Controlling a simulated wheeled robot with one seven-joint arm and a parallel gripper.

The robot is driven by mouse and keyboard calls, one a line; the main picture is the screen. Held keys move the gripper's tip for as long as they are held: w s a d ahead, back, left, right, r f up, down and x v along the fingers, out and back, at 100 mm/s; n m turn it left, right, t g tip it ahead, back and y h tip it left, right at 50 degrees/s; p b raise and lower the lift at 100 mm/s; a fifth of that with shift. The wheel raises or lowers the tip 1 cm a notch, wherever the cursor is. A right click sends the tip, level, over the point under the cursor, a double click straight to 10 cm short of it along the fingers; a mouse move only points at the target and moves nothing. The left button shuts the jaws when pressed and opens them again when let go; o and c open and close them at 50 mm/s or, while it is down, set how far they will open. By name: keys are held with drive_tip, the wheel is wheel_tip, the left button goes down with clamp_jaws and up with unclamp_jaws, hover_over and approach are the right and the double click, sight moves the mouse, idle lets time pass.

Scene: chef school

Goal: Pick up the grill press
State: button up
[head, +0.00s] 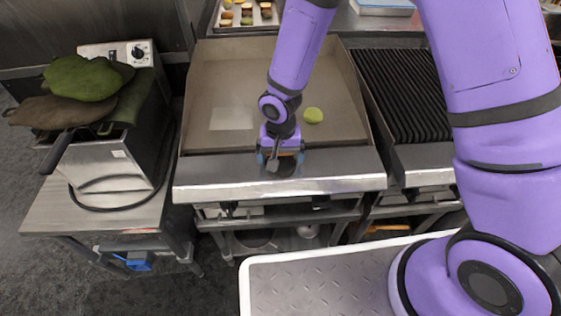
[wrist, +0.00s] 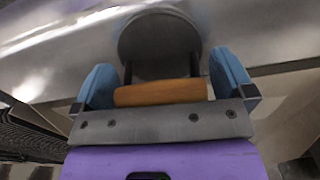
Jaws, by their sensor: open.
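The grill press (wrist: 160,42) has a round dark metal plate and an orange-brown wooden handle in the wrist view. In the head view its dark plate (head: 286,168) sits on the steel front ledge of the griddle, partly hidden by my gripper. My gripper (head: 281,160) is directly at the press. In the wrist view my gripper (wrist: 165,80) is open, with one blue finger near each end of the wooden handle. The handle lies crosswise between the fingers, close to the gripper's palm plate. I cannot tell whether the fingers touch it.
A ribbed black grill (head: 402,92) stands to the right. A fryer (head: 110,160) with green cloth-like pieces on top (head: 80,78) stands to the left. A food tray (head: 262,17) lies behind.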

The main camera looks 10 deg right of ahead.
drive_tip(key=c, duration=1.3)
drive_tip(key=shift+r, duration=0.15)
drive_tip(key=shift+c, duration=0.2)
